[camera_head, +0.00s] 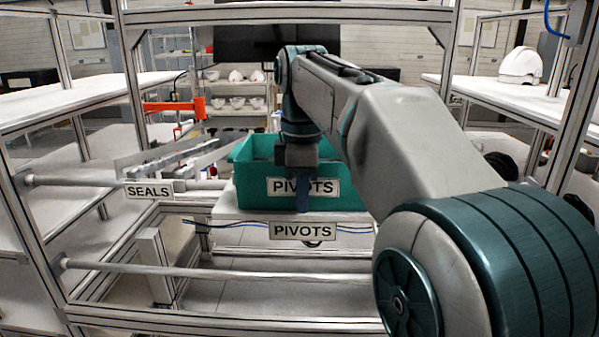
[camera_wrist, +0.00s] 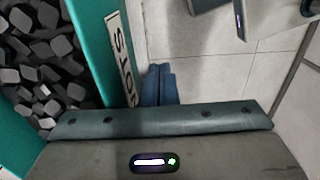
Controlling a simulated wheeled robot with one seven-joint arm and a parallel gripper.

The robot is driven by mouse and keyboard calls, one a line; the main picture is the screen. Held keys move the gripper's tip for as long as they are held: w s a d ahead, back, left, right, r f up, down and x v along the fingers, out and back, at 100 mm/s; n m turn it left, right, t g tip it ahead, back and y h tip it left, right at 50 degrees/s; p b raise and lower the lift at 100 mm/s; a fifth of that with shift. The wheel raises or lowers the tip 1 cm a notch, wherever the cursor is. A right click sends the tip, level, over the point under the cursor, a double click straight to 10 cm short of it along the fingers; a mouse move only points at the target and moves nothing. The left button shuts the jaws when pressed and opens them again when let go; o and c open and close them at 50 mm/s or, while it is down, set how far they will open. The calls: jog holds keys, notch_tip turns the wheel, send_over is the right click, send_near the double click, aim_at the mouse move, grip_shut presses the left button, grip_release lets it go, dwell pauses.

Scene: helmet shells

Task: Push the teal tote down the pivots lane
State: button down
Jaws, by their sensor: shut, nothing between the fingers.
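The teal tote (camera_head: 250,190) stands upright on a pale shelf lane, with a PIVOTS label on its near wall. In the wrist view its teal wall (camera_wrist: 97,50) runs along the left, and grey blocky parts (camera_wrist: 40,70) lie inside it. My gripper (camera_head: 303,203) points down just in front of the tote's near wall and hides part of the label. In the wrist view my gripper's blue fingers (camera_wrist: 160,72) are together and empty, close beside the label. I cannot tell whether they touch the wall.
A PIVOTS sign (camera_head: 306,231) hangs on the lane's front edge. A SEALS sign (camera_head: 148,191) marks the lane to the left. Frame posts and a horizontal rail (camera_head: 220,273) stand around the lanes. A white helmet shell (camera_head: 520,66) sits on the right-hand shelf.

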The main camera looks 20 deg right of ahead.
jog(key=shift+w+d+r+p, duration=0.1)
jog(key=shift+w+d+p, duration=0.4)
jog(key=shift+w+p, duration=0.8)
jog(key=shift+w+d+f+p, duration=0.1)
jog(key=shift+w+d+p, duration=0.35)
jog(key=shift+w+p, duration=0.8)
jog(key=shift+w+d+r+p, duration=0.1)
jog(key=shift+w+d+p, duration=0.5)
jog(key=shift+w, duration=1.2)
jog(key=shift+w+d+p, duration=0.25)
jog(key=shift+w+p, duration=0.05)
jog(key=shift+w, duration=0.65)
jog(key=shift+w+d+p, duration=0.25)
jog(key=shift+w, duration=0.7)
jog(key=s+a+r, duration=0.1)
jog(key=s+r, duration=0.2)
jog(key=r, duration=0.4)
jog(key=shift+r, duration=0.4)
jog(key=s+a+f+m+t+b, duration=0.1)
jog(key=s+f+m+t+b, duration=0.1)
jog(key=s+f+m, duration=0.5)
jog(key=s+a+f+m+t+b, duration=0.1)
jog(key=s+f+m+b, duration=0.3)
jog(key=s+f, duration=1.3)
jog(key=a+f+m, duration=0.1)
jog(key=f+m, duration=0.1)
jog(key=m, duration=0.1)
jog(key=shift+s+a+t, duration=0.15)
jog(key=shift+s+t, duration=0.1)
jog(key=shift+t, duration=0.15)
